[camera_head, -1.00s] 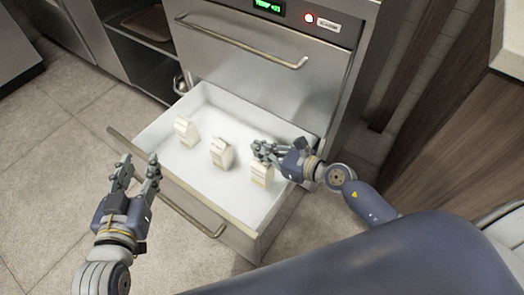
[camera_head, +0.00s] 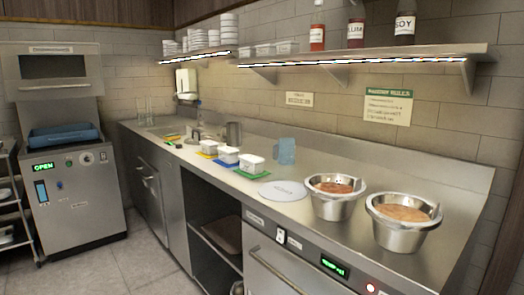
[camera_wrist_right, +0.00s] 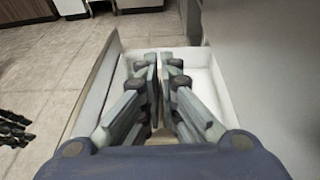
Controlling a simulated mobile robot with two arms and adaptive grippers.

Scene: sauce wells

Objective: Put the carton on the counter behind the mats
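In the head view, yellow (camera_head: 203,155), blue (camera_head: 222,164) and green (camera_head: 243,175) mats lie along the counter (camera_head: 320,229), each under a white tub. A translucent blue carton-like shape (camera_head: 286,151) stands behind the green mat. In the right wrist view, my right gripper (camera_wrist_right: 160,65) points into the white drawer (camera_wrist_right: 120,65), its fingers close together. A pale beige strip shows low between them; I cannot tell whether it is a carton. No carton is clearly visible now. My left gripper (camera_wrist_right: 15,130) is at the left edge, fingers apart and apparently empty.
Two steel bowls of sauce (camera_head: 335,205) (camera_head: 402,235) and a round pale disc (camera_head: 284,191) occupy the counter's right part. A metal pitcher (camera_head: 234,133) stands beyond the tubs. A shelf (camera_head: 370,60) with bottles and containers overhangs the counter.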

